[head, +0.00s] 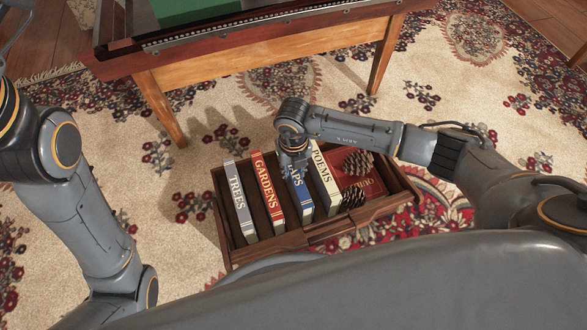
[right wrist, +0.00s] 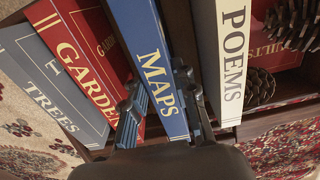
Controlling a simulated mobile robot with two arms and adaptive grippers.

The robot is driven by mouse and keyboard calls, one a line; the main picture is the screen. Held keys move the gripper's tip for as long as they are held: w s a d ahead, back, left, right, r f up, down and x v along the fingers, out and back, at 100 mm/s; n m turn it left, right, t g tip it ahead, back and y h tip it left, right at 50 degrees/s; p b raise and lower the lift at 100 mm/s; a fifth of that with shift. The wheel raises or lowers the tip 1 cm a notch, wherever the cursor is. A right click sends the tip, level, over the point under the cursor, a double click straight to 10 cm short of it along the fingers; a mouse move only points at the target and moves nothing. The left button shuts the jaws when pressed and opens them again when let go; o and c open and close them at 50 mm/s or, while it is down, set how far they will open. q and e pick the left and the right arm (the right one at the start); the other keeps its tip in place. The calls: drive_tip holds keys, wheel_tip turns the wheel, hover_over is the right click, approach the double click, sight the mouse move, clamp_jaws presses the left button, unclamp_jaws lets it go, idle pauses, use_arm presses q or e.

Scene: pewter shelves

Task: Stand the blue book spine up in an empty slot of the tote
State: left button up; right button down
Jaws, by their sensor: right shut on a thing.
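The blue book (head: 306,199), marked MAPS, is upright with its spine up in the wooden tote (head: 237,256), between the red GARDENS book (head: 266,192) and the cream POEMS book (head: 326,180). My right gripper (head: 296,168) is shut on it from above. In the right wrist view, the fingers (right wrist: 160,105) lie on both sides of the blue spine (right wrist: 155,60). I cannot tell whether the book rests on the tote floor. The grey TREES book (head: 240,200) stands at the left end. My left gripper is out of view.
A red book (head: 371,185) lies in the tote's right part with pine cones (head: 357,164) on and beside it. A wooden table (head: 230,65) stands behind the tote. Patterned carpet (head: 200,120) surrounds the tote, with open floor to its left.

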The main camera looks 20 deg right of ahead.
drive_tip(key=shift+r, duration=0.1)
drive_tip(key=c, duration=1)
unclamp_jaws()
wheel_tip(320, 180, up, 12)
